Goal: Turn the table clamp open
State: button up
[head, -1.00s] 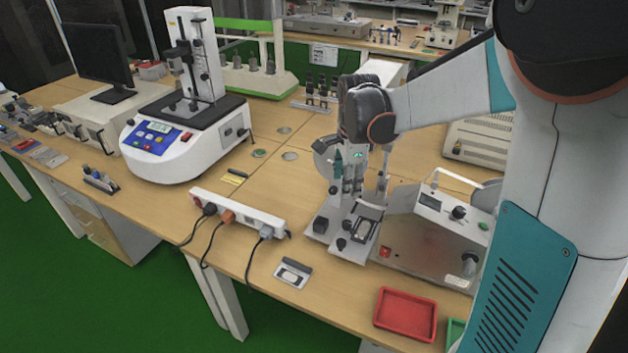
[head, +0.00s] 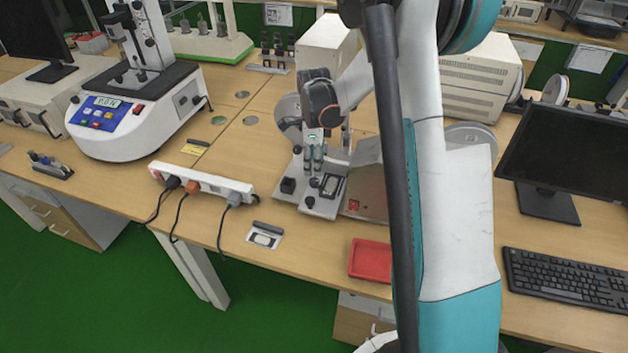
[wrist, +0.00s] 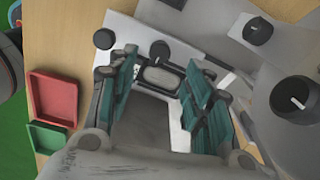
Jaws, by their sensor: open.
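My gripper (head: 314,153) is over a small metal clamp fixture (head: 325,207) on the wooden bench; the fixture has black knobs and a dark-framed window plate. In the wrist view my gripper's teal-padded fingers (wrist: 165,88) stand apart with nothing held between them. The fixture's window plate (wrist: 160,78) shows beyond the gap between the fingers. One black knob (wrist: 160,50) is just above that plate and another (wrist: 104,39) is further left. I cannot tell whether a finger touches the fixture, nor how the clamp is set. My arm hides part of the area to the right.
A grey instrument box (head: 366,192) stands right beside the fixture. A red tray (head: 371,261) and a small plate with a dark handle (head: 265,235) lie in front. A power strip with cables (head: 203,181) is to the left. A green tray (wrist: 47,138) shows in the wrist view.

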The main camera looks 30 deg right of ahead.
aim_at(314, 180)
notch_tip(314, 180, down, 7)
jog(key=shift+r+b, duration=0.1)
jog(key=shift+b, duration=0.85)
jog(key=c, duration=1.1)
